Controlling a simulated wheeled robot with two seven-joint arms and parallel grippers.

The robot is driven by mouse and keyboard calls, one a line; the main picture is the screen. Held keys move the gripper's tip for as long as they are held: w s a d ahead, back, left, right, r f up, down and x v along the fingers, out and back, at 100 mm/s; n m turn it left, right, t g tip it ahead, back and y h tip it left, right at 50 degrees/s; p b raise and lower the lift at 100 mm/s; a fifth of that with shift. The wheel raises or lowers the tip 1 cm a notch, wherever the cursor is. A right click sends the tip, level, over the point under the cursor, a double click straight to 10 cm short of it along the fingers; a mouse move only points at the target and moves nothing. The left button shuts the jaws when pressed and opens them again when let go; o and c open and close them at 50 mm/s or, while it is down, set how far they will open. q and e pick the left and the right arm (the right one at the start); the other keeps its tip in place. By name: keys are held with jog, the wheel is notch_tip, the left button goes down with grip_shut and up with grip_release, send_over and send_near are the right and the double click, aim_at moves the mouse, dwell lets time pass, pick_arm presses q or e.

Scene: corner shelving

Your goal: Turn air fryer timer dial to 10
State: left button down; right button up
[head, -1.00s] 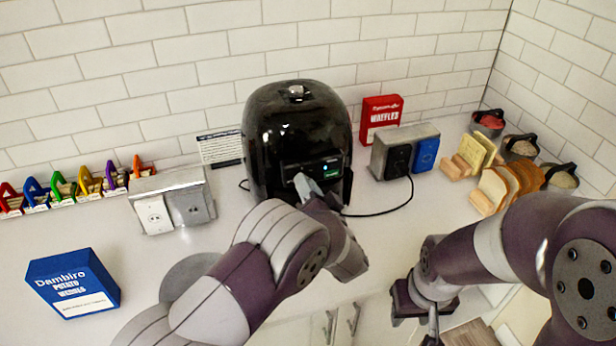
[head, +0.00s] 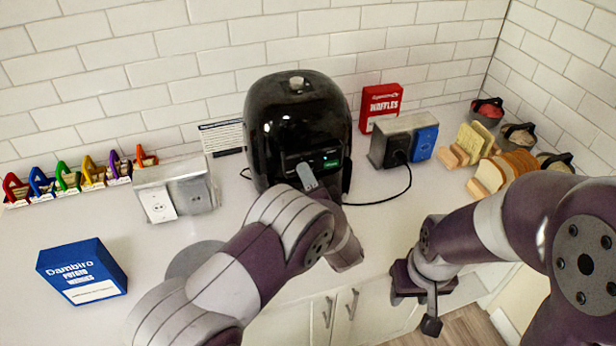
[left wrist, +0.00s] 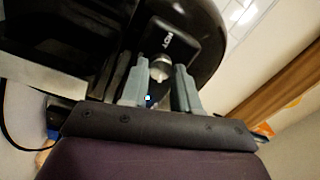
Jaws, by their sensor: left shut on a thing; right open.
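The black air fryer (head: 290,115) stands on the counter against the tiled wall, its lit control panel (head: 328,161) facing me. My left gripper (head: 307,178) is at the front of the fryer, just below that panel. The dial's number marks are too small to read, and the dial is hidden in the head view. My right gripper (head: 430,300) is open and empty, low at the right, in front of the counter.
A grey socket box (head: 398,137) with a plugged-in black cord and a red waffle box (head: 379,108) stand right of the fryer. Bread slices (head: 500,172) are further right. A blue potato box (head: 82,271) lies left on mostly clear counter.

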pick_arm(q)
jog(key=c, duration=0.8)
grip_release()
jog(key=p+v, duration=0.2)
jog(key=v, duration=1)
jog(key=shift+s+f+p, duration=0.1)
jog(key=shift+s+p, duration=0.25)
jog(key=shift+p, duration=0.05)
